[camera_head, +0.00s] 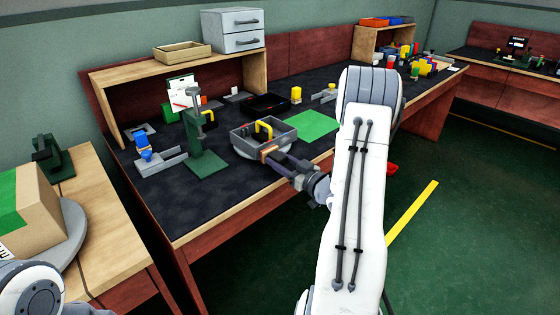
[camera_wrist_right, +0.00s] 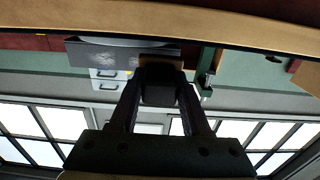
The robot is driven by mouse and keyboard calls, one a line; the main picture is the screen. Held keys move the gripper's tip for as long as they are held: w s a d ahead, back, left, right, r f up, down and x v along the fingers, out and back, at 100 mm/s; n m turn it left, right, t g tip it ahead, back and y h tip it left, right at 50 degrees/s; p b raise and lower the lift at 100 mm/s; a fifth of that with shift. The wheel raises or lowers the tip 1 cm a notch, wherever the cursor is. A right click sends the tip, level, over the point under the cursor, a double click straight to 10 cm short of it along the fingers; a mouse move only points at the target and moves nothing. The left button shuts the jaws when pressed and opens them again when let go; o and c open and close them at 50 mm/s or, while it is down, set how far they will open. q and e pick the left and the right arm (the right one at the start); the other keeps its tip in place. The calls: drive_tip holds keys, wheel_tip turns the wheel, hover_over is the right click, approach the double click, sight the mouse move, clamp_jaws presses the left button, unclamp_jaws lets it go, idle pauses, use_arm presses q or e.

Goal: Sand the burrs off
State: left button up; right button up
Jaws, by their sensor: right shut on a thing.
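My right gripper (camera_head: 277,157) is shut on a small tan-brown block (camera_head: 268,148), which looks like a sanding block. It holds the block at the near wall of a grey square tray (camera_head: 247,150); I cannot tell whether they touch. Any burrs are too small to see. In the right wrist view, my right gripper (camera_wrist_right: 160,75) has a dark and tan block between its fingers, with the grey tray (camera_wrist_right: 95,52) beside it. My left gripper is out of view.
A green press-like stand (camera_head: 205,150) is left of the tray. A green mat (camera_head: 312,125) lies to its right, and a black tray (camera_head: 267,104) behind. A blue part (camera_head: 143,145) sits at the far left. The front of the dark bench top is mostly clear.

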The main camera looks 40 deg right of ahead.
sight(284, 163)
drive_tip(key=shift+w+a, duration=0.1)
drive_tip(key=shift+w, duration=0.9)
idle(0.3)
drive_tip(key=shift+w+d, duration=0.2)
drive_tip(key=shift+d, duration=1.8)
drive_tip(key=shift+w+d, duration=0.15)
drive_tip(key=shift+d, duration=1.8)
drive_tip(key=shift+w+d, duration=0.2)
drive_tip(key=shift+d, duration=1.8)
drive_tip(key=shift+w, duration=0.15)
drive_tip(key=shift+s+a+p, duration=0.2)
drive_tip(key=shift+a+p, duration=0.1)
drive_tip(key=shift+a, duration=2.7)
drive_tip(key=shift+s+a+p, duration=0.2)
drive_tip(key=shift+a+p, duration=0.1)
drive_tip(key=shift+a, duration=2.7)
drive_tip(key=shift+s+d, duration=0.15)
drive_tip(key=shift+s, duration=1.35)
drive_tip(key=shift+s+d, duration=0.15)
drive_tip(key=shift+s, duration=1.35)
